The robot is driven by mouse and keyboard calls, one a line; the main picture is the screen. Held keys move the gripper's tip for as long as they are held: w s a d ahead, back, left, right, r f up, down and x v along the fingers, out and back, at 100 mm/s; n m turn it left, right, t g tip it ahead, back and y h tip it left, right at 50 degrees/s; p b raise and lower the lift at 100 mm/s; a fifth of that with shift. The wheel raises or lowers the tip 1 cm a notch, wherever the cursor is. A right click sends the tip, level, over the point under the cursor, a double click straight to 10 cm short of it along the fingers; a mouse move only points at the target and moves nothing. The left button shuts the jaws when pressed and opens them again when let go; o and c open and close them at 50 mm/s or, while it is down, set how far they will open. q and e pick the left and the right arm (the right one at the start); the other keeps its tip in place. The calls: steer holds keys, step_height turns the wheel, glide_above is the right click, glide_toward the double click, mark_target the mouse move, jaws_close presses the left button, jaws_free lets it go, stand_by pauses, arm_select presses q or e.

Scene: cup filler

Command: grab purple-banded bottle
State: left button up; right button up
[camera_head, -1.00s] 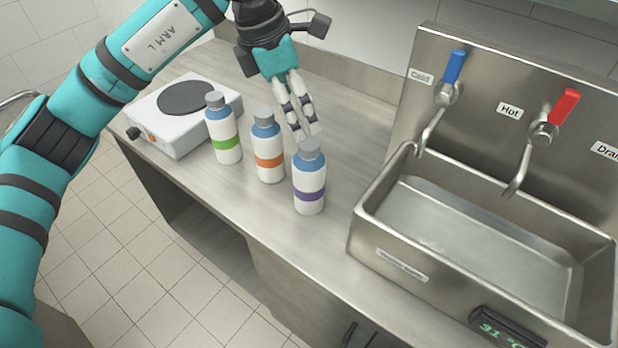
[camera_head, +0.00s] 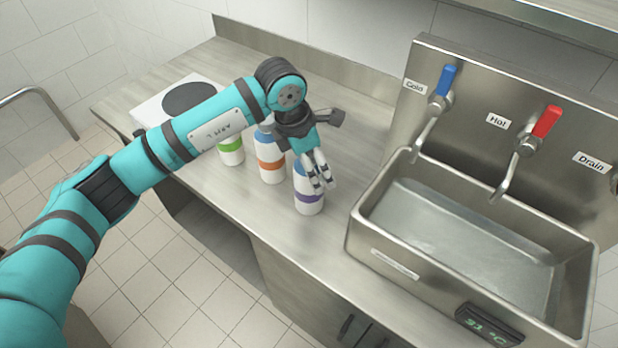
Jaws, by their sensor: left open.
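The purple-banded bottle (camera_head: 308,199) stands upright on the steel counter, left of the sink. It is white with a purple band and a blue upper part. My left gripper (camera_head: 319,187) is open and points down at the bottle's upper part. Its fingers overlap the bottle in the picture and hide its cap and most of its blue part. I cannot tell whether the fingers touch it. My right gripper is not in view.
An orange-banded bottle (camera_head: 270,165) and a green-banded bottle (camera_head: 231,151) stand to the left, partly behind my left arm. A white hot plate (camera_head: 150,117) is at the far left. The steel sink (camera_head: 480,246) with its taps is on the right.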

arm_select(q)
steer(key=shift+f, duration=0.1)
steer(key=shift+c, duration=0.5)
steer(key=c, duration=1.6)
steer(key=shift+w, duration=0.1)
steer(key=shift+c, duration=0.5)
